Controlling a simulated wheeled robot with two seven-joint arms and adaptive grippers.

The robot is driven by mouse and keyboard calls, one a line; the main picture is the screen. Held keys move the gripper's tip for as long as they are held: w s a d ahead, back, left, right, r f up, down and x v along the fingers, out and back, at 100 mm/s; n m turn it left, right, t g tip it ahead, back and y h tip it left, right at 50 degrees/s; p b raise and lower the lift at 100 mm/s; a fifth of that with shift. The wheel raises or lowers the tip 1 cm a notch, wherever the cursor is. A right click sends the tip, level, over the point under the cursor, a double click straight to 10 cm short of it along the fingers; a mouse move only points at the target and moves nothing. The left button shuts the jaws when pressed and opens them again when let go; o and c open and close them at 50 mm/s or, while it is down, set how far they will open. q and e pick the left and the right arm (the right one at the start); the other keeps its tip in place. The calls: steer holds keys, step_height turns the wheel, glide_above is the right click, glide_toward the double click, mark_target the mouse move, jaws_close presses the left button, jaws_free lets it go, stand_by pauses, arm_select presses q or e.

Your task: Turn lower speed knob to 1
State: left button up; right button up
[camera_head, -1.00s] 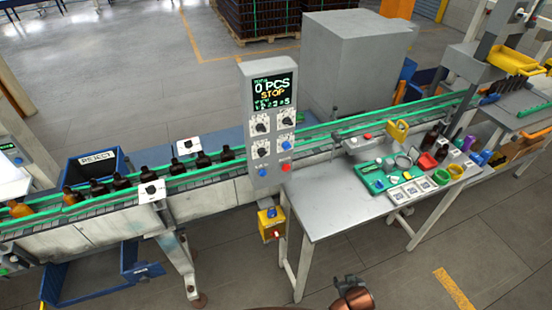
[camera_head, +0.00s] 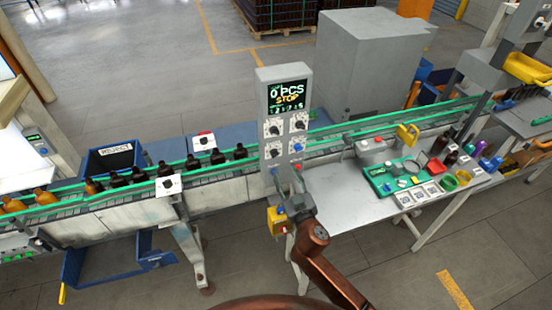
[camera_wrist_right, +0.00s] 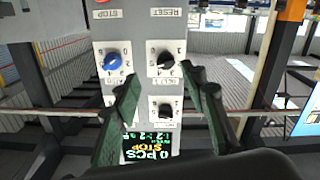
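The grey control panel (camera_head: 284,115) stands upright at the conveyor, with two rows of two knobs under its screen. The lower-left black knob (camera_head: 274,152) also shows in the upside-down wrist view (camera_wrist_right: 165,59), pointer setting too small to tell. The lower-right knob (camera_head: 298,148) is blue and shows in the wrist view (camera_wrist_right: 113,61). Which label reads speed is not legible. My right gripper (camera_head: 287,178) is in front of the panel's lower end, below the knobs. In the wrist view its open fingers (camera_wrist_right: 163,76) frame the black knob, with nothing between them. My left gripper is not in view.
The panel screen (camera_head: 288,95) reads 0 PCS and STOP. A workbench (camera_head: 345,205) with a green tray (camera_head: 382,183) and small parts stands to the right. Dark bottles (camera_head: 165,169) stand on the conveyor to the left. A yellow box (camera_head: 277,219) hangs below the panel.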

mark_target(275, 154)
steer(key=a+p+x, duration=0.1)
steer(key=x, duration=0.7)
steer(key=shift+r, duration=0.3)
steer(key=shift+s, duration=0.1)
steer(key=shift+c, duration=0.3)
jaws_close()
